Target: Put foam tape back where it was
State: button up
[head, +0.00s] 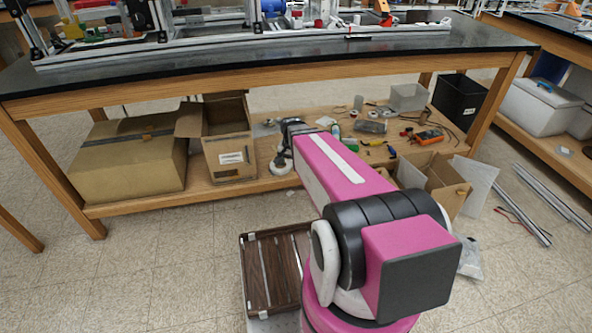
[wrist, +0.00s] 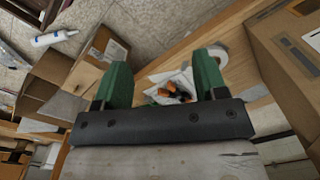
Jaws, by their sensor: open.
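My gripper (wrist: 161,62) shows in the wrist view with its two green fingers wide apart and nothing held between them. A white roll (wrist: 222,55), which looks like the foam tape, lies on the wooden shelf just beyond the right finger and is partly hidden by it. In the head view my arm reaches to the lower shelf (head: 237,192) of the bench, and the fingers cannot be made out there. A pale rounded thing (head: 281,166) shows beside the arm's far end; I cannot tell whether it is the roll.
A white bag with orange and black items (wrist: 172,88) lies beyond the fingers. A closed cardboard box (head: 128,160) and an open one (head: 229,150) stand on the shelf at left. Another open box (head: 436,180) stands at right. Tools (head: 425,136) lie scattered on the shelf.

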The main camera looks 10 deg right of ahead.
jog(key=s+r+n, duration=0.4)
jog(key=s+n, duration=0.2)
jog(key=s, duration=0.3)
jog(key=shift+s+r, duration=0.1)
dwell(0.7)
